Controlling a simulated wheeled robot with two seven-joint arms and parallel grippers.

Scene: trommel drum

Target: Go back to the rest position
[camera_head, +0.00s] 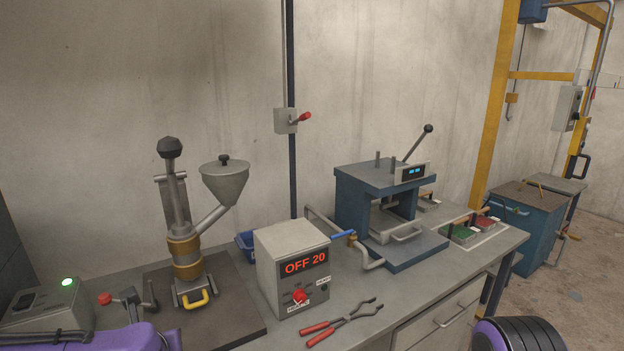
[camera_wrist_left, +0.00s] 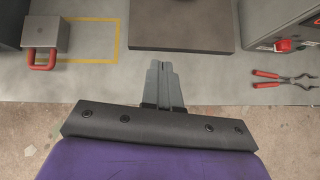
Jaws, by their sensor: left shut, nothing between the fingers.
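In the left wrist view my left gripper (camera_wrist_left: 163,88) is shut, its two grey fingers together with nothing between them. It is over the front edge of the grey workbench (camera_wrist_left: 110,85), just in front of a dark plate (camera_wrist_left: 180,35). In the head view a purple part of my left arm shows at the bottom left, but its fingers are not in that view. A purple and black part of my own body shows at the bottom right. My right gripper is in neither view.
A control box reading "OFF 20" (camera_head: 294,268), red-handled tongs (camera_head: 342,322), an injection machine with hopper (camera_head: 187,250) and a blue press (camera_head: 385,210) stand on the bench. A grey block with red handle (camera_wrist_left: 45,38) lies left. Bare floor (camera_wrist_left: 30,125) shows before the bench.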

